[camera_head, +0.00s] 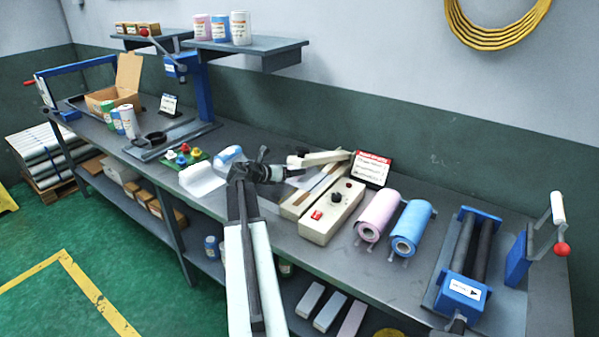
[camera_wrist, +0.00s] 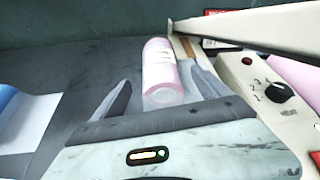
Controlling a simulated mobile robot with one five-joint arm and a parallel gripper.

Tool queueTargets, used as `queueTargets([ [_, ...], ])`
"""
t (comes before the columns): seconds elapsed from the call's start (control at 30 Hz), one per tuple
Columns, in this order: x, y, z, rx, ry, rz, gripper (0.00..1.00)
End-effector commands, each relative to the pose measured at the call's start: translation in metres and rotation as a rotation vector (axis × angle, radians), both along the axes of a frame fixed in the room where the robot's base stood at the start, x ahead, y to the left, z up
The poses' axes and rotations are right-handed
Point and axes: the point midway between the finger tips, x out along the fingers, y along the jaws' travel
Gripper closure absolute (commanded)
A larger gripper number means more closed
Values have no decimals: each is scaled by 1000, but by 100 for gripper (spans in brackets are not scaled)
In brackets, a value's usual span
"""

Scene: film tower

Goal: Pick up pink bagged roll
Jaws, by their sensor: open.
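The pink bagged roll (camera_wrist: 160,70) lies on the grey bench in the wrist view, its near round end facing my gripper. My gripper (camera_wrist: 159,78) is open, with one finger to the left of the roll and the other to its right. I cannot tell whether either finger touches it. The roll's near end reaches close to the dark edge of my gripper's palm. In the head view my gripper (camera_head: 282,171) is low over the middle of the bench, and my arm and gripper hide most or all of the bagged roll there.
A cream sealer (camera_head: 331,212) with a raised bar stands close right of my gripper; its bar crosses the wrist view's upper right. A blue-and-white roll (camera_head: 229,155) lies left.

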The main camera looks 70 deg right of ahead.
Motion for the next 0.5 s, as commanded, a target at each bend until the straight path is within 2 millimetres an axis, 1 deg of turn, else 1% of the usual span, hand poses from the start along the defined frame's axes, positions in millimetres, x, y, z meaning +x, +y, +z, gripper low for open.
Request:
queueTargets([
  [0.03,-4,-11,-5,0,-1,-3,14],
  [0.1,-7,-22,-11,0,-2,-2,14],
  [0.2,-12,-32,-14,0,-2,-1,14],
  [0.4,-12,-32,-12,1,-2,0,14],
  [0.47,-12,-32,-12,1,-2,0,31],
  [0.5,-12,-32,-12,1,-2,0,42],
])
